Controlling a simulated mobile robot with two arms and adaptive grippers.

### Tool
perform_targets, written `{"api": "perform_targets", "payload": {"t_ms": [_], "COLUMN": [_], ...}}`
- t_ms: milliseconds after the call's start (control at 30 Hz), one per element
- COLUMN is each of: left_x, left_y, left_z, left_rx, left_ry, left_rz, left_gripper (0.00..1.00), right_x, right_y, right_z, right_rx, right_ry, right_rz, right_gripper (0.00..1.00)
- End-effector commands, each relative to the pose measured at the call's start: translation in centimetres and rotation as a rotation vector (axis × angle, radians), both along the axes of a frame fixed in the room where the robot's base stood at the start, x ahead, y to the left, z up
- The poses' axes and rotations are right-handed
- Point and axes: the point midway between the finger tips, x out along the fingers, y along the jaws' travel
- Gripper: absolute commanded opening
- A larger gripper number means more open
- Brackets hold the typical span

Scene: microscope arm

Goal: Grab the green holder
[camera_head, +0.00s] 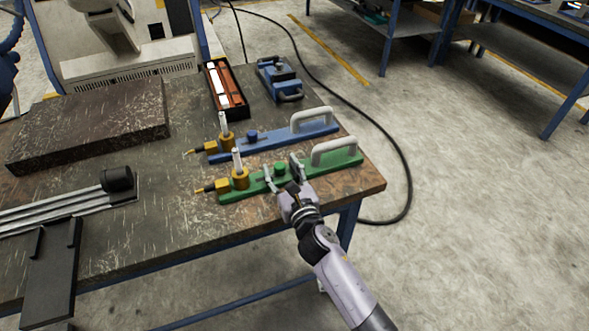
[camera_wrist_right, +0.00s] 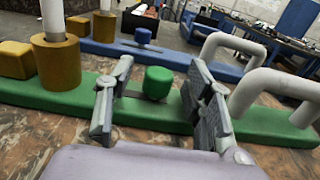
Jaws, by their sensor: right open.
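The green holder (camera_head: 335,167) is a long green bar lying on the table near its right front edge. It has a white-grey handle (camera_head: 334,149) at its right end, a green knob (camera_head: 280,169) in the middle and a brass cylinder with a white rod at its left end. My right gripper (camera_head: 281,172) is open over the middle of the bar. In the right wrist view, the green knob (camera_wrist_right: 157,83) shows between the two open fingers (camera_wrist_right: 160,100), with no visible grip on it. The bar (camera_wrist_right: 60,108) runs across that view. My left gripper is not in view.
A similar blue holder (camera_head: 270,140) lies just behind the green one. Behind it are a black tray with red and white pieces (camera_head: 226,88) and a blue device (camera_head: 279,80). A dark slab (camera_head: 95,120) and a rail fixture (camera_head: 70,210) occupy the table's left. Floor is open at right.

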Motion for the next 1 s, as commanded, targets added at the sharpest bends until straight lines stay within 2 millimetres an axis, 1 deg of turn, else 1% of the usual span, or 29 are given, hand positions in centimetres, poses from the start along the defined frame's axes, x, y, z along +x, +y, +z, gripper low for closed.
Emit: {"api": "perform_targets", "payload": {"t_ms": [33,100,367,1000], "left_x": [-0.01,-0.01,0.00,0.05], "left_y": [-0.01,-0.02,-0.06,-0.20], "left_z": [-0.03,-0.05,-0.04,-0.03], "left_rx": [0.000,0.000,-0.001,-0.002], "left_ry": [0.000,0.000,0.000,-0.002], "left_rz": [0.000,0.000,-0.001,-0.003], "left_gripper": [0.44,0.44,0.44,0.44], "right_x": [0.67,1.15,1.37,1.33], "right_y": [0.27,0.45,0.52,0.49], "right_z": [0.16,0.17,0.12,0.12], "right_rx": [0.001,0.001,0.001,0.000], "right_ry": [-0.002,-0.003,-0.002,-0.001], "right_rz": [0.000,0.001,0.002,0.001], "right_gripper": [0.48,0.48,0.48,0.06]}}
